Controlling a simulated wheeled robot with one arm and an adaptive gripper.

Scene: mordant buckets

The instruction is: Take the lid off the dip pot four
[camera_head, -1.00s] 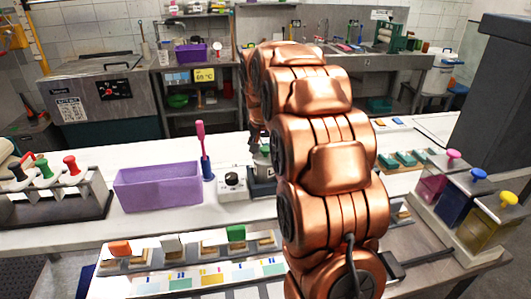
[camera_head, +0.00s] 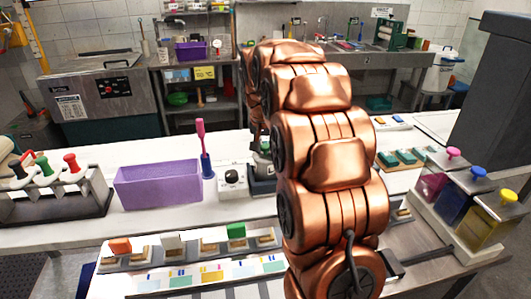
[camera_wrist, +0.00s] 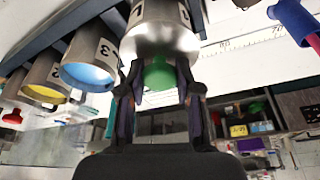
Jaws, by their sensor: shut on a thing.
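In the wrist view my gripper (camera_wrist: 160,105) has its two dark fingers on either side of a green knob (camera_wrist: 158,74), shut on it. The knob is on the lid at the mouth of a steel pot (camera_wrist: 158,32). I cannot tell whether the lid is seated or slightly apart, and the pot's number is not clearly readable. A red knob (camera_wrist: 12,117) is at the far left. In the head view my arm hides the gripper and most of this pot area.
In the head view a purple bin (camera_head: 158,185) stands left of a white dial device (camera_head: 232,180) and a pink-handled tool (camera_head: 202,148). Three knobbed clear tanks (camera_head: 455,195) stand at the right. Sample blocks line the front.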

